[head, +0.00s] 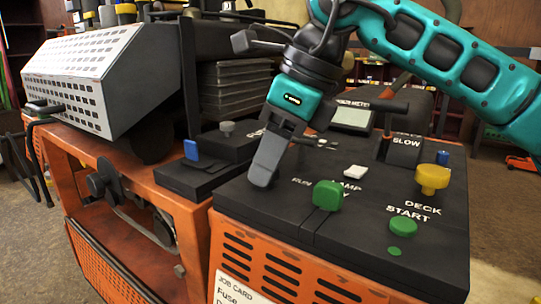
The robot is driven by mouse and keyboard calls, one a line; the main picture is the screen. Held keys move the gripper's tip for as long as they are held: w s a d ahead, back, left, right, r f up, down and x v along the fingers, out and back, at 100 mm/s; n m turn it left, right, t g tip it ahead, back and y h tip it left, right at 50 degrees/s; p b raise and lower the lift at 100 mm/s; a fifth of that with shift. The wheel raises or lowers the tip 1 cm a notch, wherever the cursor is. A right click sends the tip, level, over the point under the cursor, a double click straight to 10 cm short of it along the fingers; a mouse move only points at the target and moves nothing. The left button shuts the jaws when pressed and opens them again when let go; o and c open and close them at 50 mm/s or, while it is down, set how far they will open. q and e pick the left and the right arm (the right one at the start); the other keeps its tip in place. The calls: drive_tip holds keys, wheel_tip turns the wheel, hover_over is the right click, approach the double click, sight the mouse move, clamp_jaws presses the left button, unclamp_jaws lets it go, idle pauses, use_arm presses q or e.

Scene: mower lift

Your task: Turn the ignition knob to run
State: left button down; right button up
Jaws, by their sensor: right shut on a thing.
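My right gripper (263,176) comes in from the upper right on its teal arm and points down at the left part of the black control panel (262,212). Its dark fingers are shut, just left of the white "RUN" lettering. The ignition knob itself cannot be made out; the fingers cover the spot beside that lettering, so the knob's angle does not show. My left gripper is not in view.
Near the gripper are a green switch (328,195), a yellow knob (432,179), a green button (403,227), a small display (352,118) and a black T-handle (390,115). A blue switch (191,150) is at left. A grey perforated housing (101,78) stands beyond.

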drive_tip(key=shift+m+b, duration=0.35)
drive_tip(key=shift+m, duration=0.15)
drive_tip(key=shift+s+m+t+b, duration=0.1)
drive_tip(key=shift+m+t+b, duration=0.4)
drive_tip(key=shift+m, duration=0.2)
drive_tip(key=shift+f+m+t+h+b, duration=0.1)
drive_tip(key=shift+m+t+h+b, duration=0.3)
drive_tip(key=shift+m, duration=0.6)
drive_tip(key=m+b, duration=0.1)
drive_tip(key=m, duration=0.1)
drive_tip(key=m+t+h+b, duration=0.1)
drive_tip(key=m, duration=0.2)
drive_tip(key=shift+s+a, duration=0.15)
drive_tip(key=shift+a, duration=0.05)
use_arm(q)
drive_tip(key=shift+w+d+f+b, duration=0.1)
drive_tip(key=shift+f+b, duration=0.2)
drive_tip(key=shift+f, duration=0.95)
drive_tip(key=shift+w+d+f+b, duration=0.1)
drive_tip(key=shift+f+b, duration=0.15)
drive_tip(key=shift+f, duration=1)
use_arm(e)
drive_tip(key=shift+m+h, duration=0.5)
drive_tip(key=shift+m, duration=0.6)
drive_tip(key=o, duration=1)
drive_tip(key=shift+o, duration=0.2)
drive_tip(key=shift+r, duration=0.2)
